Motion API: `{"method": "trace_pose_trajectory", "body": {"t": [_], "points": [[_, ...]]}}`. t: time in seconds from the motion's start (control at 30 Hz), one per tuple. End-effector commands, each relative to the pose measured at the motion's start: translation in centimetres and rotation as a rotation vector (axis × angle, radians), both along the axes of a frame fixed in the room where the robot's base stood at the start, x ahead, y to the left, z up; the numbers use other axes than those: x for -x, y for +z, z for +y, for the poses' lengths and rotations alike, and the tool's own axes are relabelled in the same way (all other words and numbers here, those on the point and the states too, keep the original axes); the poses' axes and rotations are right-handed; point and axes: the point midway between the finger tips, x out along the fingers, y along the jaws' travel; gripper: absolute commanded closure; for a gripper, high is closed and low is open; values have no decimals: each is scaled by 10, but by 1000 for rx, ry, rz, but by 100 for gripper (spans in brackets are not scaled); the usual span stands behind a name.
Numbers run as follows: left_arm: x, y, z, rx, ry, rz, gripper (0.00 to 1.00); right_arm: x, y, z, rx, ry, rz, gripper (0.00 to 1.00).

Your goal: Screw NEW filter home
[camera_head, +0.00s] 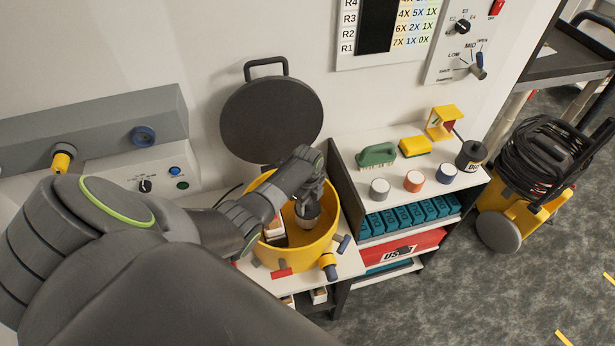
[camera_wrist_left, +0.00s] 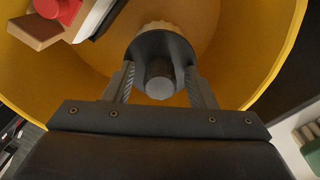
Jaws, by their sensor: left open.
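A yellow round tub (camera_head: 300,248) stands on the bench with its top open. My left gripper (camera_head: 309,203) reaches down into it from above. In the left wrist view, my open left gripper (camera_wrist_left: 160,75) has its fingers on either side of a dark grey cylinder (camera_wrist_left: 160,45) with a round grey end. A cream ribbed part (camera_wrist_left: 160,26) shows just behind it. I take this cylinder to be the filter. Whether the fingers touch it, and how its far end sits, I cannot tell. My right gripper is not in view.
Red, brown and white pieces (camera_wrist_left: 60,12) lie inside the tub at one side. A round dark lid (camera_head: 271,118) stands behind it. A shelf unit (camera_head: 345,160) on the right holds a green brush (camera_head: 376,156), a yellow sponge (camera_head: 415,146) and several small jars.

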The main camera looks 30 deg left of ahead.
Motion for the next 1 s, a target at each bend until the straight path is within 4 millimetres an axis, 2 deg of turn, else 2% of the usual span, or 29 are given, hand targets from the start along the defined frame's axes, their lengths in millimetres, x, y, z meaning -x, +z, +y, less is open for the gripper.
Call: {"method": "trace_pose_trajectory", "body": {"t": [1.0], "points": [[0,0,0,0,1119,0,49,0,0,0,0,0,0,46]]}}
